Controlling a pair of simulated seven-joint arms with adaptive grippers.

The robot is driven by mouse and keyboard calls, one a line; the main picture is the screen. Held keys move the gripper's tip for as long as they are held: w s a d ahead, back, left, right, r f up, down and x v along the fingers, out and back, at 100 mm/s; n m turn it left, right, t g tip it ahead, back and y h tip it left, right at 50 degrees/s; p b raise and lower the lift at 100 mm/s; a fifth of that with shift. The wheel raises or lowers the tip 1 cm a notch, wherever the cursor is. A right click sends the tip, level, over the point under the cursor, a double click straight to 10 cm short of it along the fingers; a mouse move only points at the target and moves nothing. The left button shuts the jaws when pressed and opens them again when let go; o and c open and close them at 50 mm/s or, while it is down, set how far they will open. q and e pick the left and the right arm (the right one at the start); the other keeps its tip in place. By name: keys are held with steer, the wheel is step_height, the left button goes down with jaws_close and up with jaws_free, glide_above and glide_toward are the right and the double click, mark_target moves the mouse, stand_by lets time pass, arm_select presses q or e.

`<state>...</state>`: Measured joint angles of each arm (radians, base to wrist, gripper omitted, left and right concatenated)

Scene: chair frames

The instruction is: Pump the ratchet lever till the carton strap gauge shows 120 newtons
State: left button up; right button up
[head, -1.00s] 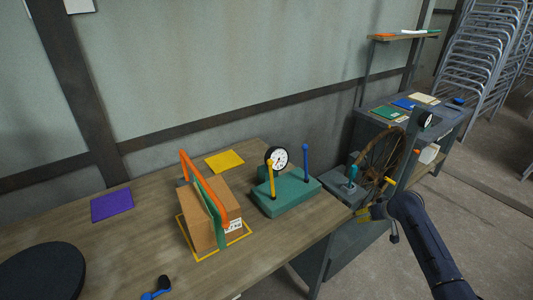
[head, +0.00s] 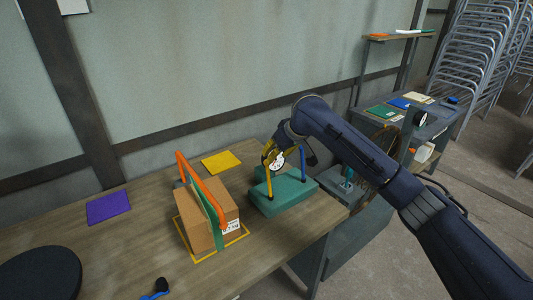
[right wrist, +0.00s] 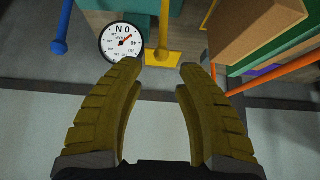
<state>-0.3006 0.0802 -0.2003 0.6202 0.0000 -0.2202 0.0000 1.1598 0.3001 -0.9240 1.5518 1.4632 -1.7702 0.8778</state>
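A teal base (head: 290,198) on the workbench carries a round white gauge (head: 275,162), a yellow lever (head: 268,183) and a blue lever (head: 303,165). In the right wrist view the gauge (right wrist: 122,42) has a red needle right of the zero mark; I cannot read its exact value. The yellow lever (right wrist: 163,40) stands beside the gauge, beyond my fingertips. My right gripper (right wrist: 162,65) is open and empty, above and behind the gauge in the head view. The brown carton (head: 205,232), with green and orange bands over it, sits inside a yellow outline. My left gripper is out of view.
A yellow sheet (head: 221,162) and a purple sheet (head: 109,207) lie on the bench. A black disc (head: 40,273) is at front left, a blue-and-black item (head: 157,289) at the front edge. A grey side table (head: 440,118) and stacked chairs (head: 485,55) stand at right.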

mark_target(267, 166)
steer(key=x, duration=0.8)
steer(key=shift+s+a, duration=0.1)
steer(key=shift+s, duration=0.05)
steer(key=shift+r, duration=0.15)
jaws_close()
